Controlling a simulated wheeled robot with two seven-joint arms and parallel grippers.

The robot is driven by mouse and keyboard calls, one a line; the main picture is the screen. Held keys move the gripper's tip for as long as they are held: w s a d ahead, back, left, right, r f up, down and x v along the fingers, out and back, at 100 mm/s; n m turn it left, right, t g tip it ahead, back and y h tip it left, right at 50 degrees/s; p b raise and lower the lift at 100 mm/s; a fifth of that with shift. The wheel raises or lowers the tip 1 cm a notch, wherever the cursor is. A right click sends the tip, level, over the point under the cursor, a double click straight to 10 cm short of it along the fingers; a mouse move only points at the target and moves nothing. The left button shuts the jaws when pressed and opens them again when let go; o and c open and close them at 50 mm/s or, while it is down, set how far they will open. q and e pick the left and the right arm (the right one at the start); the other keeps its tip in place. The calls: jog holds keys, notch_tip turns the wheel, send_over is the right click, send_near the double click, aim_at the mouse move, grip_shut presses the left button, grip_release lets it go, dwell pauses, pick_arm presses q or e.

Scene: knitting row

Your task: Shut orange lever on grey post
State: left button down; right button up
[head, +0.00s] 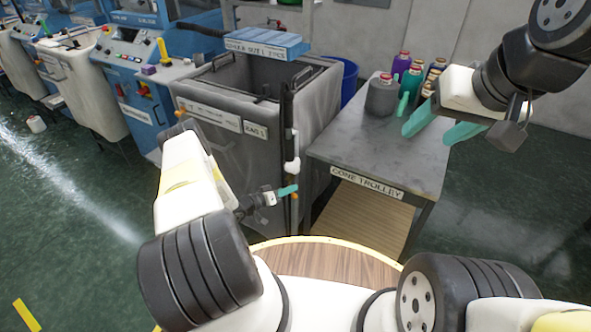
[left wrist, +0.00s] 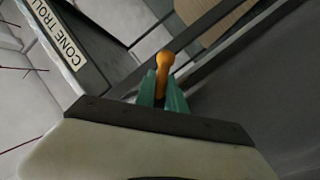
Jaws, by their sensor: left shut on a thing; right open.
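The orange lever (left wrist: 163,60) has a rounded knob and stands between the teal fingers of my left gripper (left wrist: 162,88) in the left wrist view. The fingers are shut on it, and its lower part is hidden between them. In the head view, my left gripper (head: 287,190) is beside a slim dark grey post (head: 287,125) at the front right corner of the bin; only a small bit of orange shows there. My right gripper (head: 445,128) is open and empty above the right side of the cone trolley.
A large grey bin (head: 215,140) stands left of the post, with a blue bucket (head: 349,82) behind. Blue machines line the left. Green floor is open at left.

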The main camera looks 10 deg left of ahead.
pick_arm(q)
jog(key=n, duration=0.1)
jog(key=n+h, duration=0.1)
jog(key=n, duration=0.1)
jog(key=r+n+t, duration=0.1)
jog(key=shift+s+d+n+h, duration=0.2)
jog(key=shift+d+n+h, duration=0.15)
jog(key=shift+n+h, duration=0.05)
jog(key=shift+d+r+n+t+h, duration=0.1)
jog(key=shift+r+n+t+h, duration=0.15)
jog(key=shift+n, duration=0.5)
jog(key=shift+a+r+n+t, duration=0.1)
jog(key=shift+n+t, duration=0.25)
jog(key=shift+n, duration=0.35)
jog(key=shift+d+r+n+t+h, duration=0.1)
jog(key=shift+r+n+t+h, duration=0.15)
jog(key=shift+n, duration=0.5)
jog(key=c, duration=1.7)
grip_release()
jog(key=v, duration=0.8)
